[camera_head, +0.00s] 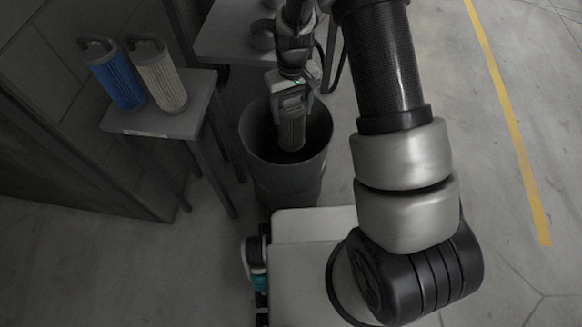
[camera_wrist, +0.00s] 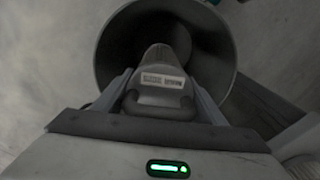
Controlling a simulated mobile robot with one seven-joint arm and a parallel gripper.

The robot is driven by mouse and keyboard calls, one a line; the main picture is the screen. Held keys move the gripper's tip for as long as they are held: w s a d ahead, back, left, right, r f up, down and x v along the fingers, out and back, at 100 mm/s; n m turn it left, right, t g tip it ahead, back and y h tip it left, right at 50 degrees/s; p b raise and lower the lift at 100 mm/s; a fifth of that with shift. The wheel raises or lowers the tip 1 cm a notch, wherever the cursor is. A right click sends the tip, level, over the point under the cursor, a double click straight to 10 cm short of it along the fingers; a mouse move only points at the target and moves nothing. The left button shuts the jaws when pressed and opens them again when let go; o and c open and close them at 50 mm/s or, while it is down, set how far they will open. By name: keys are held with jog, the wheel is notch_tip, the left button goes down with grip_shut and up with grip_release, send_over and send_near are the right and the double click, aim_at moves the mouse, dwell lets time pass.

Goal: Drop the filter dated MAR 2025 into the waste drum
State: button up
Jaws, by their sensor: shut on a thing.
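My gripper (camera_head: 293,93) is shut on a grey-beige pleated filter (camera_head: 291,132) by its top handle. The filter hangs upright over the mouth of the dark grey waste drum (camera_head: 262,180), with its lower end inside the rim. In the wrist view the gripper (camera_wrist: 163,100) holds the filter's dark cap (camera_wrist: 160,68), which bears a small pale label too small to read. The open drum (camera_wrist: 112,50) lies beneath it. The date on the held filter cannot be made out.
A small stand (camera_head: 180,122) at the left bears a blue filter (camera_head: 117,80) and a cream filter (camera_head: 160,80). A grey table (camera_head: 225,40) is behind the drum, with a dark ring-like item (camera_head: 262,36) on it. Open floor with a yellow line (camera_head: 505,110) lies at the right.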

jog(key=o, duration=1.2)
jog(key=shift+o, duration=0.2)
notch_tip(320, 180, up, 18)
jog(key=p, duration=0.3)
jog(key=shift+f+p, duration=0.25)
jog(key=shift+p, duration=0.1)
jog(key=shift+r, duration=0.1)
